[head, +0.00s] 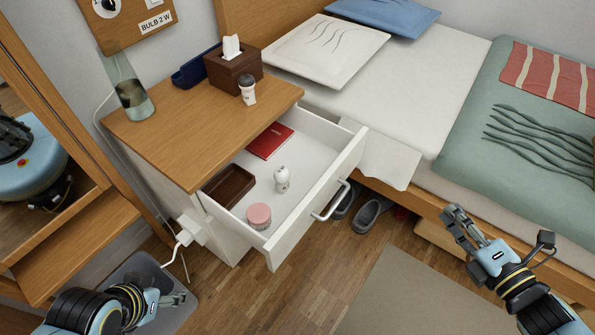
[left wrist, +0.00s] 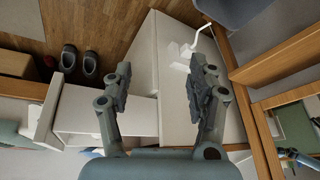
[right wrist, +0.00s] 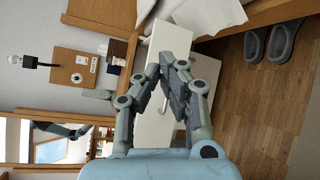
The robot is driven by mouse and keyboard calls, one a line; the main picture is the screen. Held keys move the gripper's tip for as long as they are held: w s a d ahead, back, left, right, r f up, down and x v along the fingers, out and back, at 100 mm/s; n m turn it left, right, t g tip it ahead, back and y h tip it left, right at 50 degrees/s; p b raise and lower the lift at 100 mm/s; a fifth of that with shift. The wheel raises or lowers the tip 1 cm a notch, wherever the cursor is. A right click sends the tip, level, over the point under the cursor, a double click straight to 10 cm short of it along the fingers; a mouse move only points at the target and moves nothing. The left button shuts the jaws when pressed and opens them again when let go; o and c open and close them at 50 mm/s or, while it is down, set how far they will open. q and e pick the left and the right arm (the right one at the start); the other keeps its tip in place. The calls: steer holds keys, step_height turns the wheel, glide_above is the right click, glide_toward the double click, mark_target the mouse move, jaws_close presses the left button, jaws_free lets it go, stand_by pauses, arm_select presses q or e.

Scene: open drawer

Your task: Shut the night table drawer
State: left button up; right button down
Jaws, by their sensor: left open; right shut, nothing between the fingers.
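The night table (head: 165,120) has a wooden top and white sides. Its white drawer (head: 322,185) is pulled well out, with a silver handle (head: 333,202) on its front. The drawer holds a red book (head: 270,141), a brown box (head: 230,186), a small white figure (head: 282,178) and a pink-lidded jar (head: 259,215). My left gripper (head: 172,299) is open and empty, low to the left of the drawer; its fingers also show in the left wrist view (left wrist: 160,85). My right gripper (head: 456,222) is shut and empty, right of the drawer front and apart from it.
A tissue box (head: 232,70), cup (head: 247,90), blue tray (head: 195,66) and glass vase (head: 133,98) stand on the night table. The bed (head: 420,100) is at right, with slippers (head: 368,215) beneath its edge. A mirror (head: 40,150) stands left.

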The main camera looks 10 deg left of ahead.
steer(key=w+a+n+y+b, duration=0.3)
steer(key=w+n+y+b, duration=0.25)
steer(key=n, duration=0.35)
steer(key=n+g+y+b, duration=0.45)
steer(key=n+b, duration=0.75)
steer(key=b, duration=0.6)
glide_toward(350, 153)
steer(key=shift+g+h, duration=0.4)
steer(key=shift+g, duration=0.05)
steer(key=b+x, duration=0.1)
steer(key=x, duration=0.1)
steer(key=b+x, duration=0.2)
steer(key=x, duration=0.1)
steer(key=shift+w+a+r, duration=0.25)
steer(key=shift+w+r, duration=0.05)
steer(key=shift+r, duration=0.05)
arm_select(q)
steer(key=d+f+t+h, duration=0.1)
steer(key=d+f+t, duration=0.2)
steer(key=f, duration=0.8)
steer(key=shift+s+d+m+t, duration=0.15)
steer(key=shift+s+m+t, duration=0.15)
steer(key=shift+t, duration=1)
arm_select(e)
steer(key=shift+x, duration=0.75)
steer(key=shift+a+r, duration=0.1)
steer(key=shift+r, duration=0.05)
